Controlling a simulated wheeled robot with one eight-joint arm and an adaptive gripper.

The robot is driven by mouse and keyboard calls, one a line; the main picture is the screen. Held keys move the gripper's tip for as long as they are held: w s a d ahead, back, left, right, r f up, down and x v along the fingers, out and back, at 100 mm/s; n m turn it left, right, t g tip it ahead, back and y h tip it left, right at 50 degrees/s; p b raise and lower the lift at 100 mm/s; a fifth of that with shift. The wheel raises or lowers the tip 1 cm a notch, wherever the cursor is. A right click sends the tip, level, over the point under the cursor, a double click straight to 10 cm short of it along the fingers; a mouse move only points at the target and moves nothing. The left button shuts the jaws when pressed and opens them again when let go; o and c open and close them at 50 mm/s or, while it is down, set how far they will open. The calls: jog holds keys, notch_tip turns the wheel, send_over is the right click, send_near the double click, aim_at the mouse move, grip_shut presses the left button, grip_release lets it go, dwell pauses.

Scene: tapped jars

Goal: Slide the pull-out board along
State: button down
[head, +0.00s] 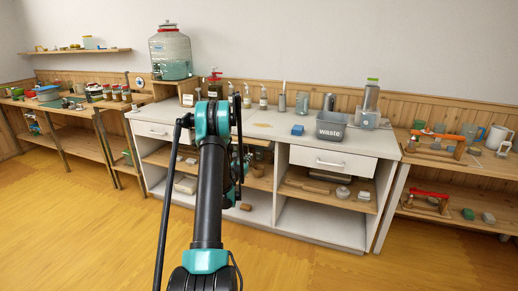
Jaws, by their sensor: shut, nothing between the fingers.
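A thin wood-toned edge (260,142) shows under the white worktop, between the two drawers. It may be the pull-out board, but my arm hides much of this bay and I cannot tell how far out it stands. My gripper (231,196) is shut and empty. It hangs low in front of the middle bay, mostly hidden behind my own forearm. I cannot tell whether it touches anything.
The white bench has a left drawer (153,131) and a right drawer (331,161), both closed. Side shelves hold tools and jars. The wooden floor in front is clear.

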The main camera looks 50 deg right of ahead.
send_near(261, 144)
jog(key=shift+n, duration=0.4)
jog(key=x, duration=0.7)
jog(key=shift+s+f, duration=0.2)
jog(key=shift+s, duration=0.05)
jog(key=shift+d, duration=0.1)
jog(key=x, duration=0.4)
jog(key=shift+w+d, duration=0.2)
jog(key=shift+d, duration=0.15)
jog(key=shift+w+d+r, duration=0.1)
